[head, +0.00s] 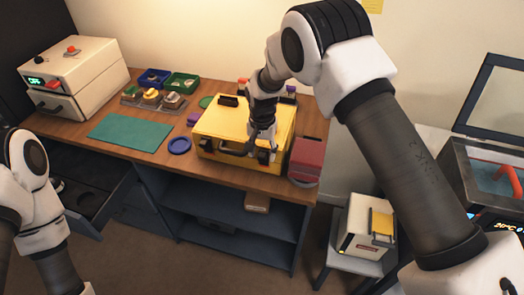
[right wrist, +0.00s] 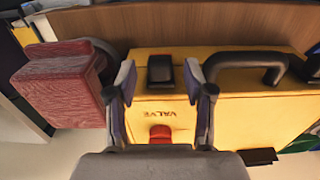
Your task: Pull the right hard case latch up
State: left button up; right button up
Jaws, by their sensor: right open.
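The yellow hard case (head: 215,122) lies on the wooden bench, and its top with upside-down lettering fills the middle of the right wrist view (right wrist: 255,115). The right latch is a small black piece at the case's edge in the right wrist view (right wrist: 160,69). My right gripper (head: 262,148) is over the case's front right part. In the right wrist view its open fingers (right wrist: 160,78) stand either side of the latch, with gaps on both sides. I cannot tell whether they touch it. My left arm shows at the left edge of the head view; its gripper is out of view.
A black handle (right wrist: 255,62) sits beside the latch. A dark red box (head: 306,160) stands close right of the case. A blue ring (head: 179,146), green mat (head: 130,133) and small trays lie to the left. An open drawer (head: 95,195) juts out front left.

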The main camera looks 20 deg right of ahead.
notch_tip(320, 180, up, 12)
dwell(0.3)
jog(key=g+b, duration=0.1)
jog(key=g, duration=0.1)
send_over(262, 154)
jog(key=s, duration=0.4)
notch_tip(262, 154, down, 8)
jog(key=s+d+f+g+b, duration=0.2)
jog(key=s+d+f+g, duration=0.15)
jog(key=s+f, duration=1.15)
jog(key=s+d+f+n+t, duration=0.1)
jog(key=s+f, duration=0.2)
jog(key=s, duration=0.4)
jog(key=s+d+f+n+b, duration=0.1)
jog(key=s+f, duration=0.2)
jog(key=s, duration=0.4)
jog(key=s+d+f+n+t, duration=0.15)
jog(key=s+f, duration=0.25)
jog(key=s, duration=0.4)
jog(key=w+n+t, duration=0.1)
jog(key=w, duration=0.1)
jog(key=w+r+n+t, duration=0.1)
jog(key=w+n+t, duration=0.1)
jog(key=shift+w+a+r, duration=0.15)
jog(key=shift+w, duration=0.1)
